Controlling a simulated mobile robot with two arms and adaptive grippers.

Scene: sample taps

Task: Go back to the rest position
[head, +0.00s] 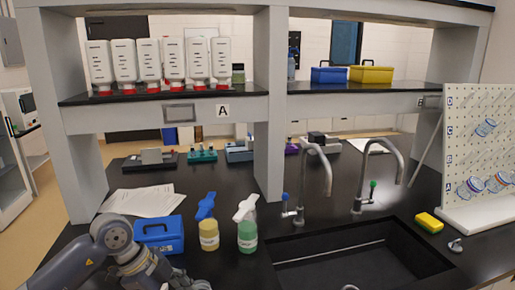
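My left arm comes in from the lower left in the head view, bent at a grey joint. Its wrist end, with what looks like part of my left gripper (190,284), is at the bottom edge, in front of the blue box and the bottles. The fingers are cut off by the frame, so their opening and any held thing are hidden. My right arm and gripper are not in view.
A blue box (160,235), a yellow bottle (209,236) and a green bottle (248,237) stand close to my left arm. A black sink (365,250) with two taps (318,185) lies right of them. A pegboard (485,140) and yellow sponge (429,222) are at right. Shelving stands behind.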

